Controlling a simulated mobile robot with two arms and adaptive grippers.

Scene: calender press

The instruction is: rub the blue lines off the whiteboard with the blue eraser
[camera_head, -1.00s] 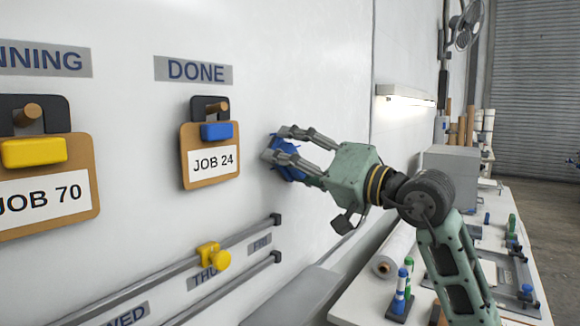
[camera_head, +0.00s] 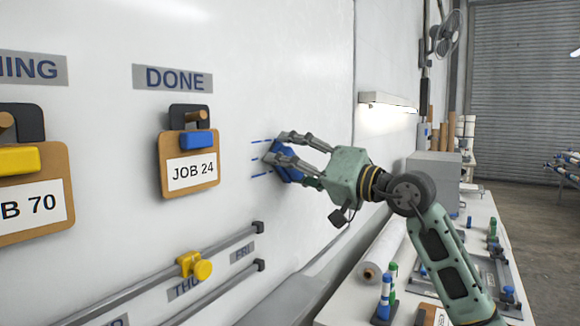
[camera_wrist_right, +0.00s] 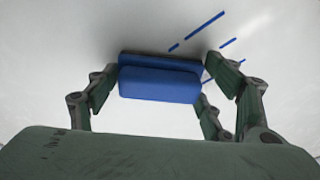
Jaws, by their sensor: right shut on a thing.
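The whiteboard (camera_head: 265,60) fills the left and middle of the head view. Several short blue lines (camera_head: 258,174) show on it just left of my right gripper; they also show in the right wrist view (camera_wrist_right: 205,27), up and to the right of the eraser. My right gripper (camera_head: 277,148) is shut on the blue eraser (camera_head: 289,173). In the right wrist view the eraser (camera_wrist_right: 160,84) sits between the fingers, close against the board; whether it touches is hard to tell. Part of the lines may be hidden behind eraser and fingers. My left gripper is out of view.
A JOB 24 clipboard (camera_head: 190,148) hangs under the DONE label (camera_head: 172,78), left of the lines. Below runs a rail (camera_head: 150,284) with a yellow knob (camera_head: 194,266). At right a workbench (camera_head: 345,306) holds a paper roll (camera_head: 383,252) and bottles.

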